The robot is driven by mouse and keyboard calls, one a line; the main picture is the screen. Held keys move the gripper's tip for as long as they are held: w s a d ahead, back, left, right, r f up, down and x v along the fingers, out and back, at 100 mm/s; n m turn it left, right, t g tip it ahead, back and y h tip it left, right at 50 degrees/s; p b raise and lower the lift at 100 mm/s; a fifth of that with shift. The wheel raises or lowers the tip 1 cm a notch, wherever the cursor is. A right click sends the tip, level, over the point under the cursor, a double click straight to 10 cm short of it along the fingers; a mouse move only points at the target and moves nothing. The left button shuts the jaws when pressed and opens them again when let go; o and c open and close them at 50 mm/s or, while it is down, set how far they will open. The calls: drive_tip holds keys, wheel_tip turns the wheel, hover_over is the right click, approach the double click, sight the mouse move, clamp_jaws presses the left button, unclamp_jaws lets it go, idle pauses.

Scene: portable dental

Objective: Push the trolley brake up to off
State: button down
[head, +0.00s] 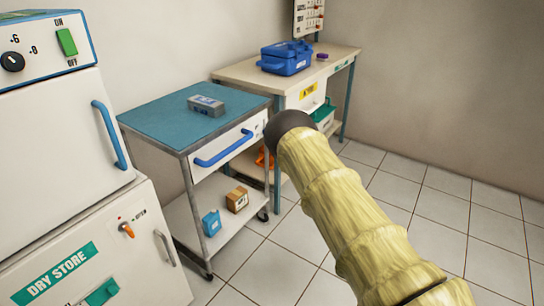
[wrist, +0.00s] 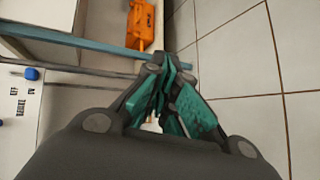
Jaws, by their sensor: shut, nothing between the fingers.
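The trolley (head: 183,150) has a blue top, grey metal legs, a white drawer with a blue bar handle (head: 223,148), a lower shelf and castors. I cannot make out a lever that is clearly its brake in the head view. In the wrist view a small blue knob (wrist: 31,74) sits on a white panel with dark lettering, left of my gripper; I cannot tell if it is the brake. My gripper (wrist: 167,85) has teal pads and is shut and empty, apart from the panel. In the head view my arm's dark end hides the fingers.
A bench (head: 330,65) with a blue case (head: 286,58) stands right behind the trolley. An orange object (wrist: 141,24) lies beyond my fingers. A small carton (head: 237,200) and blue box (head: 211,223) are on the trolley shelf. The tiled floor at right is clear.

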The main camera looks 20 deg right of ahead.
drive_tip(key=w+r+n+t+y+b, duration=0.2)
drive_tip(key=w+n+y+b, duration=0.1)
drive_tip(key=w+n+b, duration=0.4)
drive_tip(key=w+r+n+t+y+b, duration=0.25)
drive_tip(key=w+n, duration=0.25)
drive_tip(key=w, duration=0.3)
drive_tip(key=w+a+r+n+g+y+b, duration=0.1)
drive_tip(key=w+a+r+n+y+b, duration=0.5)
drive_tip(key=n, duration=0.8)
drive_tip(key=w+a+y+b, duration=0.1)
drive_tip(key=w+a+y, duration=0.1)
drive_tip(key=a+y, duration=0.1)
drive_tip(key=shift+b, duration=0.35)
drive_tip(key=shift+a+g+y, duration=0.15)
drive_tip(key=shift+g+y, duration=0.1)
drive_tip(key=w+a+r+b, duration=0.6)
drive_tip(key=w, duration=0.1)
drive_tip(key=shift+w+r, duration=0.25)
drive_tip(key=shift+w, duration=0.1)
